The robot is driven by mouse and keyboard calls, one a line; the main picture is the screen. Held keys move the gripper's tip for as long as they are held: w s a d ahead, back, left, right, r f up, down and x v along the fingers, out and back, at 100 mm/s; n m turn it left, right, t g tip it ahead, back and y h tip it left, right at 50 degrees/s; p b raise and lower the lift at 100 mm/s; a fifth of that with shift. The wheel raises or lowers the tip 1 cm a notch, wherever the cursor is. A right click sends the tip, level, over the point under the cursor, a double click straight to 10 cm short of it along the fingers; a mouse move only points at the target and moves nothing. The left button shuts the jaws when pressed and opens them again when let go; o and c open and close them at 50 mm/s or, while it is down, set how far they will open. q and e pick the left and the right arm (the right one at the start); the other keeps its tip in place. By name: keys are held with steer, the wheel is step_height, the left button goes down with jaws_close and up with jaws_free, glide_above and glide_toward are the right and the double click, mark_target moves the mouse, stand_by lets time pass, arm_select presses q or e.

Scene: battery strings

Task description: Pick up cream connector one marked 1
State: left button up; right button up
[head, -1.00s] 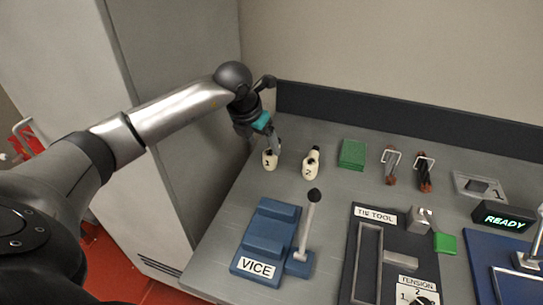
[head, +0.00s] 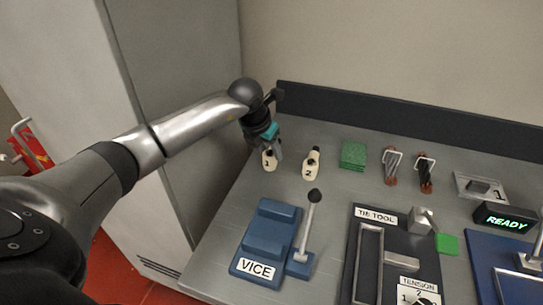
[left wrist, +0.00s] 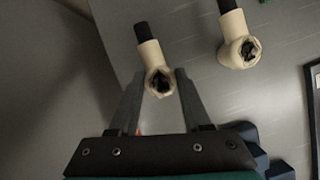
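Cream connector one (head: 268,162), marked 1, stands on the grey bench near its left end; its cream body and black end also show in the left wrist view (left wrist: 153,55). My left gripper (head: 277,153) is over it and hides part of it. In the left wrist view the left gripper's fingers (left wrist: 158,82) are apart, one on each side of the connector's near end, with small gaps visible. A second cream connector (head: 311,164), marked 2, stands just to the right and shows in the left wrist view (left wrist: 236,42). My right gripper is not in view.
A green block stack (head: 353,154) and two dark red-ended parts (head: 391,168) stand further right. The blue vice (head: 268,236) with its upright lever (head: 307,222) is in front. The tie tool (head: 374,216) is right of it. A dark back rail (head: 400,122) edges the bench.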

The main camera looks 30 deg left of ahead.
arm_select(q)
jaws_close()
steer(key=shift+r, duration=0.1)
stand_by(0.3)
